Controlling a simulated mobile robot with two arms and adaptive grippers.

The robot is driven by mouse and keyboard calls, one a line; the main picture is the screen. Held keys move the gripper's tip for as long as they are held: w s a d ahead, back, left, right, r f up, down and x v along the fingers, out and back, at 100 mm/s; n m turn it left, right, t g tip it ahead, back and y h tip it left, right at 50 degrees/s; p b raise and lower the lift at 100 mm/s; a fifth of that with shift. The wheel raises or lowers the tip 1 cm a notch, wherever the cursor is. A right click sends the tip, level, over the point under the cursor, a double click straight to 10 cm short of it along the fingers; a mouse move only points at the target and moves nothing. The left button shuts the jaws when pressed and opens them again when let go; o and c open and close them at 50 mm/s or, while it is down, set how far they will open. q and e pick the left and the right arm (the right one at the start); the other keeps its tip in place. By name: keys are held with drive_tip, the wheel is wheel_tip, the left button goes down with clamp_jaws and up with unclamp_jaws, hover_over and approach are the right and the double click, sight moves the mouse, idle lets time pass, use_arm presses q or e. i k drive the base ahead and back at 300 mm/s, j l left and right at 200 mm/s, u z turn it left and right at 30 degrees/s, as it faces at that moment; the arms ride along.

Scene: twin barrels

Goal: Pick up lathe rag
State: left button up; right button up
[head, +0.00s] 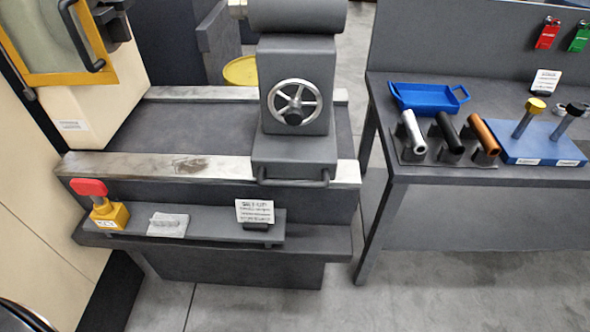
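A light grey, flat, folded piece that looks like the lathe rag (168,225) lies on the raised dark ledge (215,229) at the front of the lathe. Its surface has a small raised, bumpy patch; fine detail is too small to tell. Neither my left nor my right gripper shows in the head view.
A yellow block with a red knob (108,214) stands left of the rag. A set-up card (254,212) stands to its right. The lathe's handwheel unit (294,102) rises behind. A bench with a blue tray (428,97) and several cylinders stands at right. Floor between is clear.

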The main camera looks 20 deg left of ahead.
sight(161, 224)
drive_tip(key=u, duration=1.6)
